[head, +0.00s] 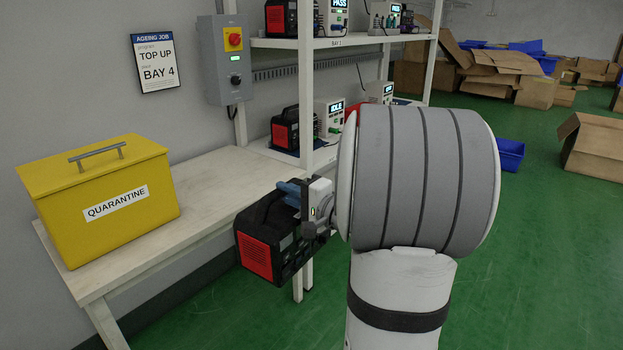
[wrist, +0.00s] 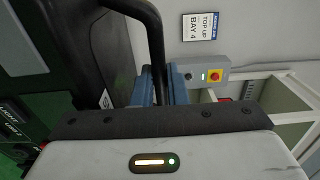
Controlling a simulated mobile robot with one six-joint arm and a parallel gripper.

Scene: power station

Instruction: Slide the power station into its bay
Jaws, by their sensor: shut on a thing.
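A black power station (head: 272,240) with red end panels hangs in front of the rack, clear of the bench. My gripper (head: 291,190) is shut on its top handle; in the wrist view the blue fingers (wrist: 160,92) close around the black handle (wrist: 153,40). The power station body (wrist: 95,55) fills the left of that view. The rack (head: 306,85) has bays on two levels, with power stations and grey test units. A wall sign (head: 155,63) reads "TOP UP, BAY 4". The label on the upper shelf edge is small, and I cannot tell which bay is bay 4.
A yellow quarantine box (head: 100,200) stands on the pale bench (head: 200,200) at left. A grey switch box (head: 226,60) is on the wall. Another power station (head: 285,130) sits on the lower rack level. Cardboard boxes (head: 500,75) lie behind at right.

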